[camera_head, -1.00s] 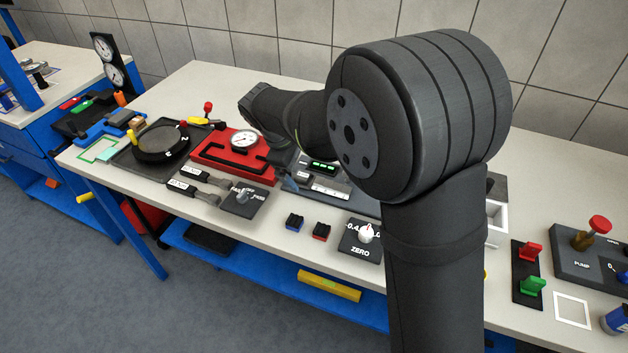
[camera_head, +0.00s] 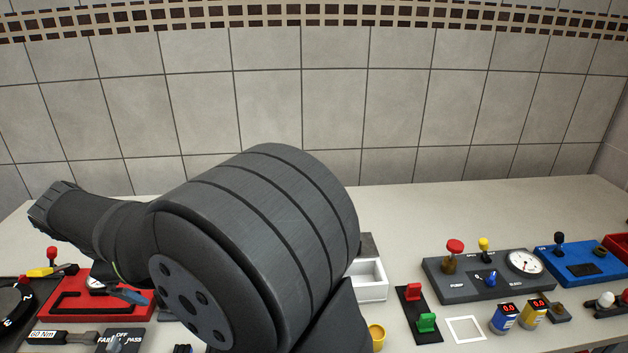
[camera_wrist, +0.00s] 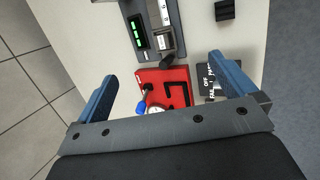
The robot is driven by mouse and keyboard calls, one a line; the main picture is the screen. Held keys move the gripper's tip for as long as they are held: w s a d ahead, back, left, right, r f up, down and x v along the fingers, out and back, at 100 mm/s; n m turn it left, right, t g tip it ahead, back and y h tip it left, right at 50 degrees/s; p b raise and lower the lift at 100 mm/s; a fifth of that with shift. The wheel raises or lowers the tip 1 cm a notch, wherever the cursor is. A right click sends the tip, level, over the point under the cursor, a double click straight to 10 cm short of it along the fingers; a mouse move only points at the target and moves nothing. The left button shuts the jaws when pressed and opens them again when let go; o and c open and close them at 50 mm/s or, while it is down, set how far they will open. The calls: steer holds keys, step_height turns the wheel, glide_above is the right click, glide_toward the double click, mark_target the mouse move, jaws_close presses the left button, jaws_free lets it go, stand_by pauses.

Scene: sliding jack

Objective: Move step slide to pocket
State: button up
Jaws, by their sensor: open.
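A red plate (camera_head: 62,297) with a black stepped slot lies at the lower left of the head view. It also shows in the middle of the wrist view (camera_wrist: 178,77). A dark rod with a blue knob (camera_wrist: 140,108) stands at the plate's left side in the wrist view; I take it for the slide's handle. I cannot tell which part of the slot is the pocket. My gripper (camera_wrist: 162,68) is open, with blue fingers to either side of the plate and nothing visible between them. In the head view my arm hides part of the plate.
A dark unit with a green display (camera_wrist: 138,32) lies beyond the plate in the wrist view. A switch panel (camera_wrist: 208,80) is close by my right finger. A white tray (camera_head: 371,283), red and green switches (camera_head: 428,322) and a pump panel (camera_head: 490,278) stand right of my arm.

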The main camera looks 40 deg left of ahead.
steer(key=shift+c, duration=0.4)
steer(key=c, duration=1.4)
steer(key=shift+c, duration=0.4)
steer(key=a+f+m+y, duration=0.1)
steer(key=a+f+m, duration=0.1)
steer(key=f+m, duration=0.3)
steer(key=w+a+f+m+g, duration=0.1)
steer(key=a+f+m, duration=0.2)
steer(key=f+m, duration=0.2)
steer(key=w+a+f+m+g+y, duration=0.1)
steer(key=a+f+m, duration=0.1)
steer(key=f+m, duration=0.3)
steer(key=shift+w+a+y, duration=0.1)
steer(key=shift+a+y, duration=0.2)
steer(key=shift+c, duration=0.2)
steer(key=shift+w, duration=0.1)
jaws_close()
